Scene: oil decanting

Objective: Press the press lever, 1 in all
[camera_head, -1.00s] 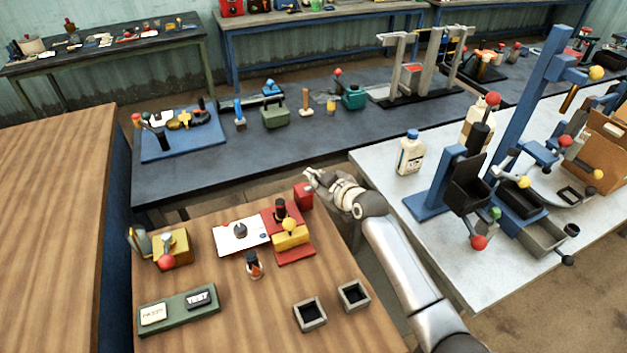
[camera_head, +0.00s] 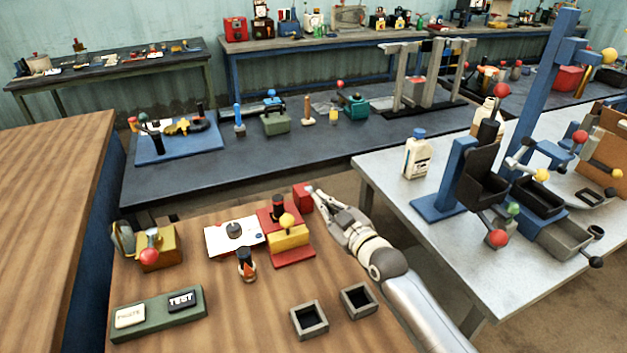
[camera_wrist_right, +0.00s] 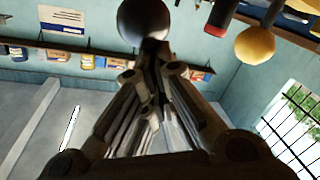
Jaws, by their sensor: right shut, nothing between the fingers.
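The small red-and-yellow press (camera_head: 290,240) stands on the wooden table in the head view, with a yellow ball knob (camera_head: 286,220) and a dark plunger on top. I cannot tell for sure which part is its lever. A red block (camera_head: 303,198) stands at its back right. My right gripper (camera_head: 316,190) is shut and empty, its tips close beside this block; contact cannot be told. In the right wrist view, a dark ball (camera_wrist_right: 143,18) shows just beyond my shut fingertips (camera_wrist_right: 152,48), and a yellow ball (camera_wrist_right: 254,45) hangs farther right. My left gripper is out of view.
A blue stand (camera_head: 455,185) with ball-ended levers is on the pale table at right. On the wooden table are a white plate (camera_head: 222,243), a small bottle (camera_head: 246,266), two square cups (camera_head: 309,320) and a green button panel (camera_head: 158,314).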

